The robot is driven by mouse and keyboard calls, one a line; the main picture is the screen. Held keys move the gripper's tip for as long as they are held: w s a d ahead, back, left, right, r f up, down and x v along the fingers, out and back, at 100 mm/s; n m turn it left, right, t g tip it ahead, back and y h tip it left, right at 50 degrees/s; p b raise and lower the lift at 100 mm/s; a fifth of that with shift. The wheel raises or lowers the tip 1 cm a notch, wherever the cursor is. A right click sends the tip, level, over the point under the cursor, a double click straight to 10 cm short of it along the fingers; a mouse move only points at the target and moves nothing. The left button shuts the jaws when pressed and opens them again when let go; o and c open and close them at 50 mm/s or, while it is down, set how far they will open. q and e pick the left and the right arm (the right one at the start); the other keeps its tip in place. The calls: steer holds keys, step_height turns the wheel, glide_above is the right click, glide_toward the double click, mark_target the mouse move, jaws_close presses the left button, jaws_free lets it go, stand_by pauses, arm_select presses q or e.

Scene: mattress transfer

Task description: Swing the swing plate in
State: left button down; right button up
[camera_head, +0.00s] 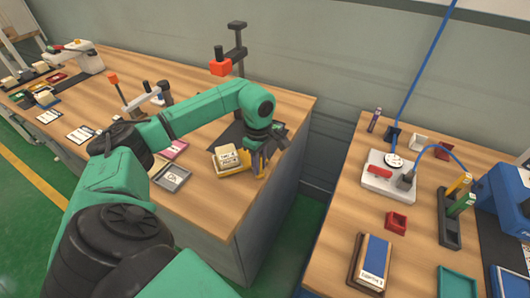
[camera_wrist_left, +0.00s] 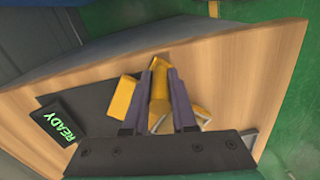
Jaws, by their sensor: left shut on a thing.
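A yellow plate (camera_head: 233,172), which looks like the swing plate, is near the right end of the left table. A cream block (camera_head: 228,155) with dark marks sits on it. My left gripper (camera_head: 261,166) reaches down at the plate's right side. In the left wrist view my left gripper (camera_wrist_left: 161,72) is shut on an upright yellow handle (camera_wrist_left: 159,98) between its two dark fingers. Yellow parts (camera_wrist_left: 126,97) show on either side of the fingers. The gripper hides how the handle joins the plate. My right gripper is in neither view.
A dark display reading READY (camera_wrist_left: 60,123) is beside the work spot. A grey tray (camera_head: 172,177) is left of the plate, and a post with an orange head (camera_head: 221,68) stands behind. A gap separates this table from the right table (camera_head: 335,225).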

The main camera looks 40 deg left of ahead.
mark_target(240, 165)
arm_select(q)
steer(key=shift+s+a+r+m+b, duration=0.1)
steer(key=shift+s+a+m+b, duration=0.1)
steer(key=shift+a+m+b, duration=0.3)
steer(key=shift+s+a+m+b, duration=0.1)
steer(key=shift+s+a+m, duration=0.15)
steer(key=shift+m, duration=0.45)
steer(key=shift+s+a+m+b, duration=0.25)
steer(key=shift+a+m+b, duration=0.2)
steer(key=shift+a+m, duration=0.6)
steer(key=shift+s+a+m, duration=0.1)
steer(key=shift+a+m, duration=0.6)
steer(key=shift+m, duration=0.65)
steer(key=shift+a+m+b, duration=0.35)
steer(key=shift+a+m, duration=0.4)
steer(key=shift+m, duration=0.35)
steer(key=c, duration=0.7)
jaws_free()
steer(key=shift+c, duration=0.2)
